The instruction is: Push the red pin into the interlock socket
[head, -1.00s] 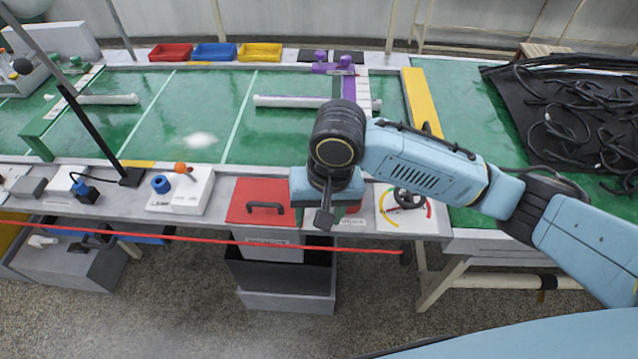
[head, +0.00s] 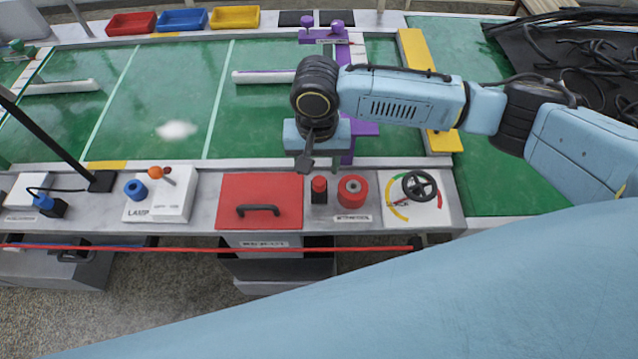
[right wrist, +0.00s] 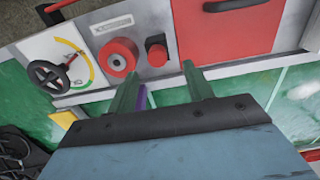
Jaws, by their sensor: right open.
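The red pin (head: 319,184) stands upright on the grey bench edge, with a red top and a dark lower part. Just right of it is the interlock socket, a red ring with a grey centre (head: 352,190). The two stand apart. In the right wrist view the pin (right wrist: 157,50) and socket (right wrist: 118,57) lie just beyond my fingertips. My right gripper (head: 304,163) hangs behind and slightly left of the pin in the head view. It is open and empty, its two fingers spread (right wrist: 160,72). My left gripper is out of view.
A red lid with a black handle (head: 260,202) is left of the pin. A dial with a black handwheel (head: 419,186) is right of the socket. The green surface (head: 150,100) behind is mostly clear.

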